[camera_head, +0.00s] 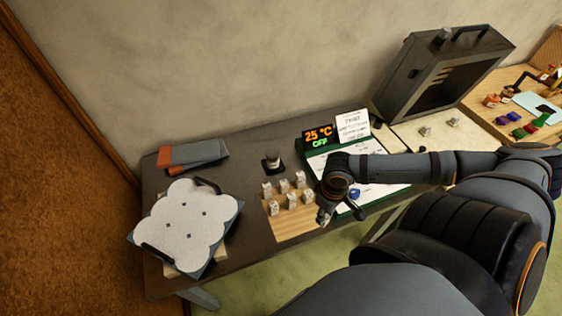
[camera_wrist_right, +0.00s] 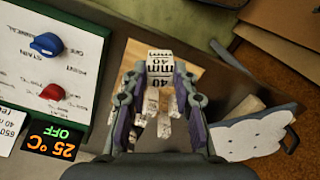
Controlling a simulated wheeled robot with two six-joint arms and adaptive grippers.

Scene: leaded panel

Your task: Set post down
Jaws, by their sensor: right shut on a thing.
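My right gripper (camera_head: 326,208) is over the right front corner of a wooden board (camera_head: 283,232) on the dark table. It also shows in the right wrist view (camera_wrist_right: 159,74), shut on a white post (camera_wrist_right: 158,60) with black "40" print. In the head view the held post (camera_head: 322,217) is small and partly hidden by the fingers. Whether it touches the board I cannot tell. Several similar white posts (camera_head: 292,200) stand on the board just left of the gripper. My left gripper is not in view.
A white cloud-shaped panel (camera_head: 185,224) on a dark tray lies at the left. A small dark stand (camera_head: 272,163) is behind the board. A green-edged panel with a "25 °C OFF" display (camera_head: 318,136) is behind my arm. A dark kiln-like box (camera_head: 437,75) stands at the back right.

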